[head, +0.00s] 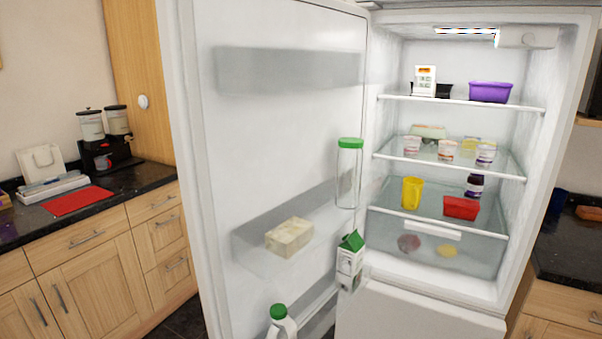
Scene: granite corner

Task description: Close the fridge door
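The white fridge door (285,120) stands wide open, swung to the left of the fridge, with its inner side facing me. Its racks hold a pale block-shaped pack (289,237), a green-lidded clear container (348,172), a green and white carton (350,258) and a green-capped bottle (281,322). The lit fridge interior (400,65) is in full view, with food on its shelves. The door's outer side and handle are hidden. Neither of my grippers shows in the head view.
Wooden cabinets with a dark counter (125,180) stand to the left, bearing a coffee machine (107,150) and a red mat (77,200). Another dark counter (570,250) is at the right. A purple bowl (490,91) sits on the fridge's upper shelf.

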